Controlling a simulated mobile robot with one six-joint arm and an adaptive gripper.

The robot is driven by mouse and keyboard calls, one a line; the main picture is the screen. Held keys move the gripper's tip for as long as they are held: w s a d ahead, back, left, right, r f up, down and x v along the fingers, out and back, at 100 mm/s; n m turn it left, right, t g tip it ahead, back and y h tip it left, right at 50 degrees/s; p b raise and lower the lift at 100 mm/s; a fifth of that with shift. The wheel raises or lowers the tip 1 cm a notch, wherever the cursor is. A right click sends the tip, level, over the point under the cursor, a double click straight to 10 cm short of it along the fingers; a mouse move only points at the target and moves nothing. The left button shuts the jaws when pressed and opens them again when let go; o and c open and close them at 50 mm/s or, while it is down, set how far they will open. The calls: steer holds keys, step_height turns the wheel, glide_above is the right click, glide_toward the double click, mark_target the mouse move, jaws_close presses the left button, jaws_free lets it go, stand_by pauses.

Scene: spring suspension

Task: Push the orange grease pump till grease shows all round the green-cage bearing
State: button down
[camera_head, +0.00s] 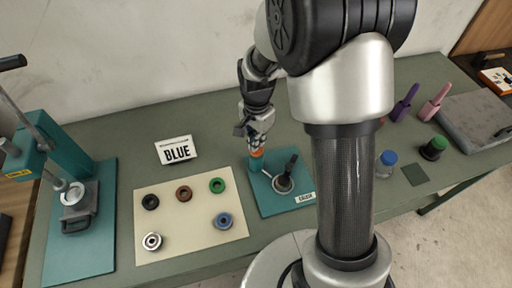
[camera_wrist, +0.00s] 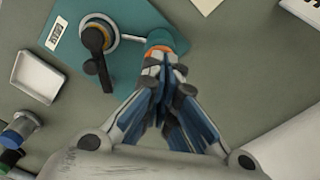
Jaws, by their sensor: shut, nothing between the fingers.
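The orange grease pump (camera_head: 257,154) tops a teal cylinder on the teal grease plate, and it also shows in the wrist view (camera_wrist: 161,48). My gripper (camera_head: 256,147) is shut and empty, its fingertips right at the pump's top; I cannot tell whether they touch it. The fingertips also show in the wrist view (camera_wrist: 160,62). A thin pipe runs from the pump to a round greasing station (camera_head: 283,184) with a black handle. A green-ringed bearing (camera_head: 217,185) lies on the cream mat. Whether a bearing or grease is in the station cannot be told.
The cream mat (camera_head: 190,255) also holds black, brown, blue and grey bearings. A teal press (camera_head: 62,155) is at the left. Jars, including a blue-capped one (camera_head: 387,165), stand at the right. A white tray (camera_wrist: 38,77) shows in the wrist view.

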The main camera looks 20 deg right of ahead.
steer(key=shift+f+b, duration=0.95)
steer(key=shift+f, duration=0.5)
steer(key=shift+r+p, duration=3.4)
steer(key=shift+r, duration=0.95)
